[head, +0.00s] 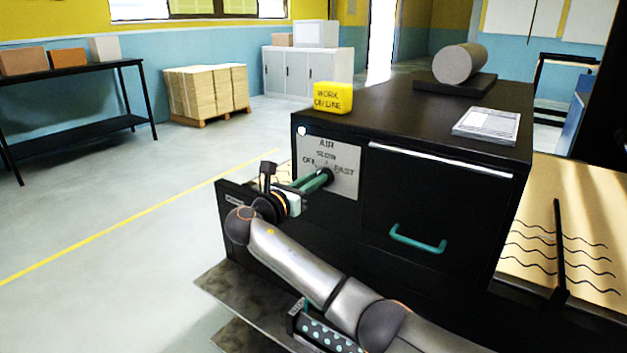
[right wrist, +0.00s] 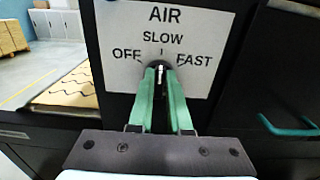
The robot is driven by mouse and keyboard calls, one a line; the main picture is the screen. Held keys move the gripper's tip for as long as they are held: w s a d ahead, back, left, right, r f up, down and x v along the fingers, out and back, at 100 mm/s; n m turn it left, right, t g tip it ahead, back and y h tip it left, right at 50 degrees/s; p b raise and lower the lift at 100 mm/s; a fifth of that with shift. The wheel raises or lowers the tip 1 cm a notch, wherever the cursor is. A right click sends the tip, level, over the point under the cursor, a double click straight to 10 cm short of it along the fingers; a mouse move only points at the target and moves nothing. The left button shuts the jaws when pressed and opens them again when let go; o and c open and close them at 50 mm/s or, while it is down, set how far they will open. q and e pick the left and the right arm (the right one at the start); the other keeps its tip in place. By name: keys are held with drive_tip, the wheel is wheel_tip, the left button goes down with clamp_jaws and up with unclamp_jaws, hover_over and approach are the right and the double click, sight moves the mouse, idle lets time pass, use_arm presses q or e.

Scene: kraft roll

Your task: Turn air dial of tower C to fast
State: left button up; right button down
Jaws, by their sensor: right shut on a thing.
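The air dial (right wrist: 159,68) is a small dark knob on a light plate (head: 343,152) marked AIR, OFF, SLOW and FAST. The plate is on the front of a black tower (head: 440,150); I see no letter C on it. My right gripper (right wrist: 160,74) is shut on the dial, with a green finger on each side. A pale mark on the dial looks upright, toward SLOW. In the head view the right gripper (head: 326,178) reaches the plate from the left, and its fingers hide most of the dial.
A teal handle (head: 418,243) sits on the tower front, right of the plate. A yellow block (head: 333,98), a grey roll (head: 459,64) and a paper pad (head: 487,126) are on top. A board with wavy lines (head: 575,235) lies at the right.

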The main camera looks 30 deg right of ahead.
idle(0.5)
drive_tip(key=shift+s+d+f+m+b, duration=0.15)
drive_tip(key=shift+m+b, duration=0.3)
drive_tip(key=shift+m, duration=1.5)
drive_tip(key=shift+s+a+f+m+b, duration=0.15)
drive_tip(key=shift+m+b, duration=0.25)
drive_tip(key=shift+m, duration=1.6)
drive_tip(key=shift+s+d+f+m+b, duration=0.15)
drive_tip(key=shift+m+b, duration=0.3)
drive_tip(key=shift+m, duration=1.5)
drive_tip(key=shift+r, duration=0.15)
drive_tip(key=c, duration=0.9)
unclamp_jaws()
drive_tip(key=shift+o, duration=0.2)
